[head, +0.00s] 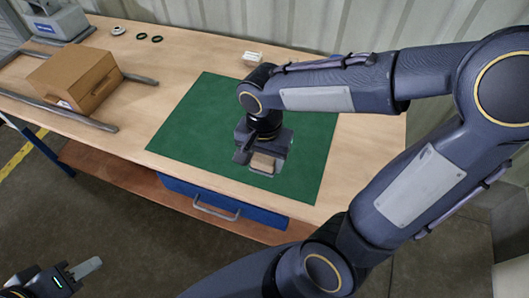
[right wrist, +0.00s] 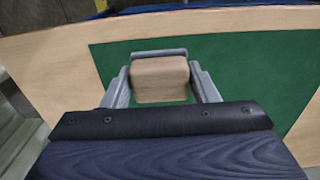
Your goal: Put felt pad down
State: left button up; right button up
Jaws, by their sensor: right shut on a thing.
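The felt pad, a tan block (right wrist: 160,80), sits between the two grey fingers of my right gripper (right wrist: 163,88) in the right wrist view. A grey bar runs along the pad's far edge. In the head view the pad (head: 262,164) shows partly under my right gripper (head: 263,160), which is shut on it over the front part of the green mat (head: 200,115). I cannot tell whether the pad touches the mat. My left gripper (head: 78,275) is at the lower left corner, off the table; only part of it shows.
A cardboard box (head: 68,78) stands at the left of the wooden table between grey rails (head: 60,112). Dark rings (head: 149,38) and a small white part (head: 252,57) lie at the back. A blue drawer (head: 225,203) is under the front edge. The mat around the gripper is clear.

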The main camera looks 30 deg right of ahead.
jog(key=w+d+f, duration=0.1)
jog(key=w+f, duration=0.1)
jog(key=w+d+f, duration=0.2)
jog(key=w+f, duration=0.1)
jog(key=w+d+f, duration=0.2)
jog(key=w, duration=0.1)
jog(key=shift+w+f+p, duration=0.15)
jog(key=shift+p, duration=0.25)
jog(key=shift+w+d+f, duration=0.2)
jog(key=shift+w+f, duration=0.1)
jog(key=shift+f, duration=0.15)
jog(key=shift+w+f, duration=0.1)
jog(key=shift+f, duration=1.55)
jog(key=shift+f+b, duration=0.25)
jog(key=shift+b, duration=0.1)
jog(key=o, duration=1.1)
jog(key=shift+r, duration=0.1)
